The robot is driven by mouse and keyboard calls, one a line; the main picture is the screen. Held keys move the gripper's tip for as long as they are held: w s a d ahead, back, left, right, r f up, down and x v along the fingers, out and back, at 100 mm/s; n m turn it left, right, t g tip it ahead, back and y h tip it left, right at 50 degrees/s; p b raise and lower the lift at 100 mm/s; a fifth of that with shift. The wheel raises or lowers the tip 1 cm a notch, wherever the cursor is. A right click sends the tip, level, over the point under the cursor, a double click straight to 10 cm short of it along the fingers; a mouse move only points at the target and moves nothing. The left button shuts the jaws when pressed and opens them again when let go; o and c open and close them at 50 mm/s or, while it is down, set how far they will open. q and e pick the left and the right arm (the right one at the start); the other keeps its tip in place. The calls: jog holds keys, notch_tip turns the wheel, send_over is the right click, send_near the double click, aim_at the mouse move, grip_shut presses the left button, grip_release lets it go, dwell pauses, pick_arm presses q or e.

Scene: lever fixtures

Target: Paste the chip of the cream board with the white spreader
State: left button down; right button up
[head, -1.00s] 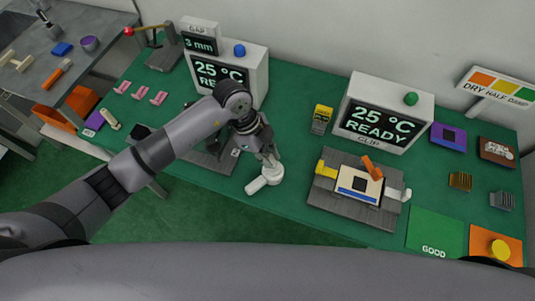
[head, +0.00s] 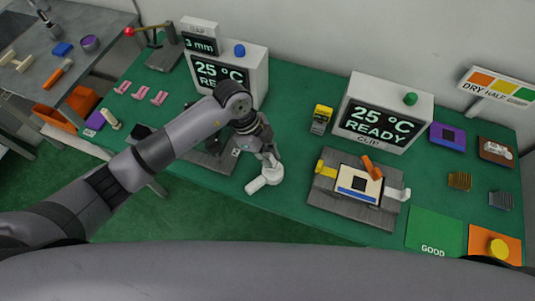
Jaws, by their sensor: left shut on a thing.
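The cream board (head: 372,190) lies on a grey fixture (head: 330,203) right of centre. Its dark square chip (head: 359,184) faces up, with a blue strip along the board's near edge. An orange lever (head: 372,167) stands at its far edge, a yellow piece (head: 325,169) at its left and a white piece (head: 398,194) at its right. My left gripper (head: 269,160) points down, left of the fixture, and is shut on the white spreader (head: 258,185). Its fingers are small and partly hidden by the wrist. My right gripper is out of view.
Two white stations with "25 °C" screens (head: 385,122) stand at the back of the green table. A small yellow-and-black device (head: 321,119) stands between them. A green "GOOD" pad (head: 433,232) and an orange pad (head: 510,242) lie at right. Bare table separates the spreader from the fixture.

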aim_at(267, 155)
pick_arm(q)
jog(key=shift+r+p, duration=3.35)
jog(key=shift+r, duration=0.15)
